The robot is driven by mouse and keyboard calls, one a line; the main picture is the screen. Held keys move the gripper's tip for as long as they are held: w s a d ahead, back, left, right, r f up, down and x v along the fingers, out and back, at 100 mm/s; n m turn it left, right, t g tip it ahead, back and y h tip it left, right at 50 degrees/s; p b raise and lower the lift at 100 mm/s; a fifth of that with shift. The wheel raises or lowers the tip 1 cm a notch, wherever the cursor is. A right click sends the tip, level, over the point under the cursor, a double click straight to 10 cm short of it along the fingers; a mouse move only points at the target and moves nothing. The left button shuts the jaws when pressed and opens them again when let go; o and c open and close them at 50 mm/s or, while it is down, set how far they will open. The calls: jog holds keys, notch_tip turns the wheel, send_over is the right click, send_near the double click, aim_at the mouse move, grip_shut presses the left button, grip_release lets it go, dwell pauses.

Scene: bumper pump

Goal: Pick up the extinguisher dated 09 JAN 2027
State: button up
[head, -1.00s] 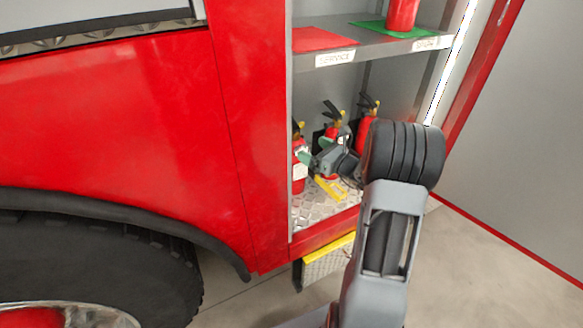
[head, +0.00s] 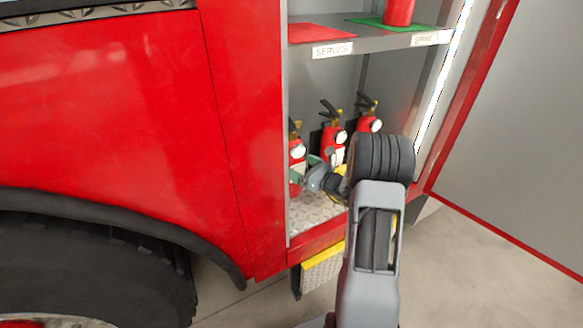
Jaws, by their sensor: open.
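Three red extinguishers with black handles stand on the lower floor of the red truck's locker: a left one (head: 297,150), partly cut off by the locker's edge, a middle one (head: 333,140) and a right one (head: 369,122). Each has a pale round tag. The dates are too small to read, so I cannot tell which is dated 09 JAN 2027. My gripper (head: 314,170) is open, low in front of the left and middle extinguishers. My own arm hides part of the right one. I cannot tell whether the gripper touches anything.
A shelf (head: 380,44) above carries a red mat (head: 318,33) with a SERVICE label (head: 332,50) and a green mat (head: 372,22) with another red extinguisher (head: 399,10). The locker's left edge and the open door (head: 500,130) flank the opening. A yellow-edged step (head: 322,268) juts out below.

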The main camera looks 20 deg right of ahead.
aim_at(292, 161)
jog(key=x, duration=0.5)
jog(key=shift+s, duration=0.1)
jog(key=c, duration=1.7)
jog(key=shift+r, duration=0.2)
jog(key=shift+c, duration=0.3)
